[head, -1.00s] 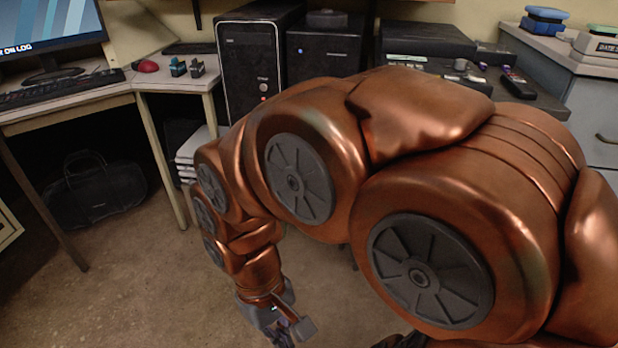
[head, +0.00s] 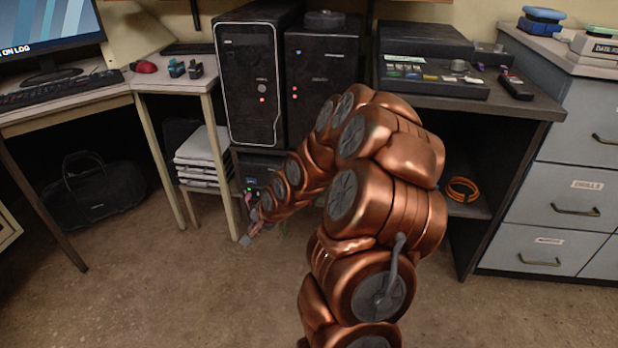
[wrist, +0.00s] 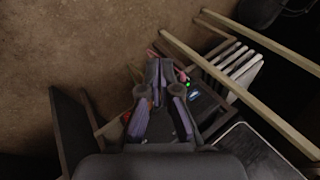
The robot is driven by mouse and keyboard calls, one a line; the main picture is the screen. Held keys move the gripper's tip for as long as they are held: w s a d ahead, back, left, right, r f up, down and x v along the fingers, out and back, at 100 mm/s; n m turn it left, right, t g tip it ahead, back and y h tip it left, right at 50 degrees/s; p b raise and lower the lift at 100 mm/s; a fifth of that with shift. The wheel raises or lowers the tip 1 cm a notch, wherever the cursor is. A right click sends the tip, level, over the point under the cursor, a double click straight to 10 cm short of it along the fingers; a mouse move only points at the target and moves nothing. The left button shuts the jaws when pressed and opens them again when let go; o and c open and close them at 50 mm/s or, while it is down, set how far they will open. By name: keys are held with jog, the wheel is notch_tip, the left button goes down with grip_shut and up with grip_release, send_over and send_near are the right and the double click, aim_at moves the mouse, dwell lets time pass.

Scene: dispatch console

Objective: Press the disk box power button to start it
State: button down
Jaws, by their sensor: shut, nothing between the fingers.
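A low dark box (head: 262,170) with a small green light sits on the shelf under the two black computer towers, partly hidden by my arm. In the wrist view, the box (wrist: 203,105) shows a blue mark and a green light beside my fingers. I cannot read a name on it, so I cannot tell for sure whether it is the disk box. Its power button is not clearly visible. My gripper (head: 250,231) is low, in front of and below this box. In the wrist view, my gripper (wrist: 160,68) has its fingers together and holds nothing.
A large black tower (head: 249,75) and a smaller one (head: 318,75) stand above, with red lights. A white stack (head: 203,150) and a table leg (head: 222,165) are close left of my gripper. Orange cable coils (head: 462,189) lie on a shelf at right. Floor in front is clear.

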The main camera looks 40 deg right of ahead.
jog(key=d+f+m+t+h, duration=0.2)
jog(key=d+m, duration=0.3)
jog(key=d, duration=0.5)
jog(key=w+d+f+m+t+h, duration=0.1)
jog(key=d+f+m+t+h, duration=0.1)
jog(key=d+m, duration=0.4)
jog(key=d+t, duration=0.1)
jog(key=d, duration=0.3)
jog(key=shift+w+t, duration=0.2)
jog(key=shift+t, duration=0.2)
jog(key=shift+d, duration=0.15)
jog(key=w+d+p, duration=0.3)
jog(key=w+d, duration=0.2)
jog(key=d, duration=0.2)
jog(key=shift+w+d+r+p, duration=0.1)
jog(key=shift+w+d+p, duration=0.15)
jog(key=shift+p, duration=0.8)
